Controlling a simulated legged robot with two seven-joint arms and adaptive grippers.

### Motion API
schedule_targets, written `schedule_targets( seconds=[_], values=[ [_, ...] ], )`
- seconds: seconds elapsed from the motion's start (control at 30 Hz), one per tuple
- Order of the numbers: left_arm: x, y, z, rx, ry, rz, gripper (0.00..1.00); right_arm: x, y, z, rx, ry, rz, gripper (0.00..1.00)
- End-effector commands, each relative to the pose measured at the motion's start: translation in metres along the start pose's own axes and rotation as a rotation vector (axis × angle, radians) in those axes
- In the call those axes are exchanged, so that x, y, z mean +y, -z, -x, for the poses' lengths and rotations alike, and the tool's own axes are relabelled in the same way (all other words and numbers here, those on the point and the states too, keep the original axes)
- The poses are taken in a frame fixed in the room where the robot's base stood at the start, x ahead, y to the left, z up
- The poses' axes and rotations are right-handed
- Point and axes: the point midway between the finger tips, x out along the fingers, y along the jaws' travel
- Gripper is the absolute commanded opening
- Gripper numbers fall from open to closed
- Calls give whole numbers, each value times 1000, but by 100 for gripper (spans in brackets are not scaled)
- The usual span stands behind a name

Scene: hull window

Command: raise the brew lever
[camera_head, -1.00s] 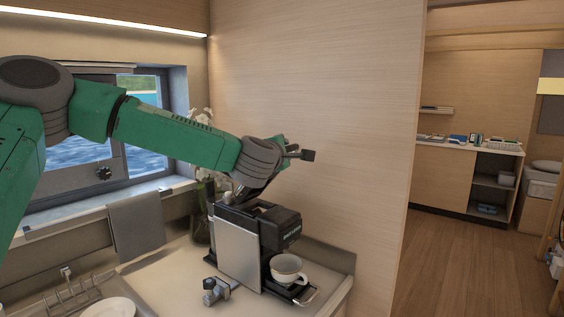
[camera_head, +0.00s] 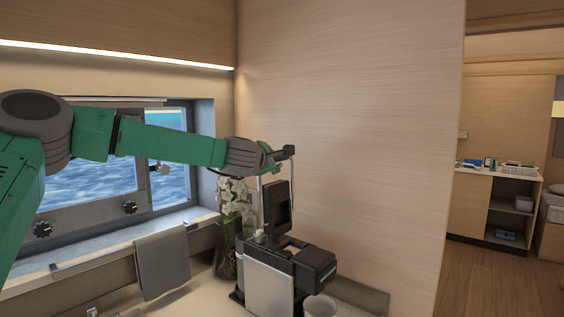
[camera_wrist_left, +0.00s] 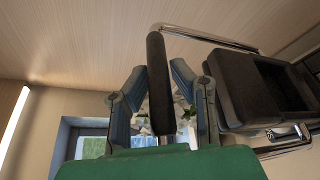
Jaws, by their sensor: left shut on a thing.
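The brew lever has a dark cylindrical handle (camera_wrist_left: 157,75) on a bent chrome rod, clear in the left wrist view. In the head view its chrome bar (camera_head: 263,193) stands upright above the coffee machine (camera_head: 270,287). A black flap (camera_head: 277,208) also stands upright on the machine's top. My left gripper (camera_head: 281,157) is above the machine; in the left wrist view (camera_wrist_left: 160,80) its two fingers are on either side of the handle, shut on it. My right gripper is out of view.
A white cup (camera_head: 319,306) is at the machine's front, cut by the bottom edge. A white-flowered plant (camera_head: 236,200) stands behind left of the machine. A grey towel (camera_head: 162,263) hangs below the window. A wood wall (camera_head: 350,130) rises close behind.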

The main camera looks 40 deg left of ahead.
Motion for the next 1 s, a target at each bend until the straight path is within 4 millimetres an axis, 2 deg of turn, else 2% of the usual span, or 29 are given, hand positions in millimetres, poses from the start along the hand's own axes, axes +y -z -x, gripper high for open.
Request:
schedule_targets(
  seconds=[0.2, 0.7, 0.73, 0.77, 0.8, 1.0],
  values=[
    [10, 13, -5, -2, 19, 62, 0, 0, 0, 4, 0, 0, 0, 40],
    [11, 14, -6, -2, 24, 76, 0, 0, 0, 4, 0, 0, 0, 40],
    [11, 14, -6, -2, 24, 76, 26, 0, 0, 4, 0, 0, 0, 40],
    [11, 14, -6, -2, 24, 76, 37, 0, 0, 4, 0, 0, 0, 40],
    [11, 14, -6, -2, 24, 76, 40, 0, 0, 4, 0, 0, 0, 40],
    [10, 14, -6, -3, 26, 75, 40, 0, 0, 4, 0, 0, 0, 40]
  ],
)
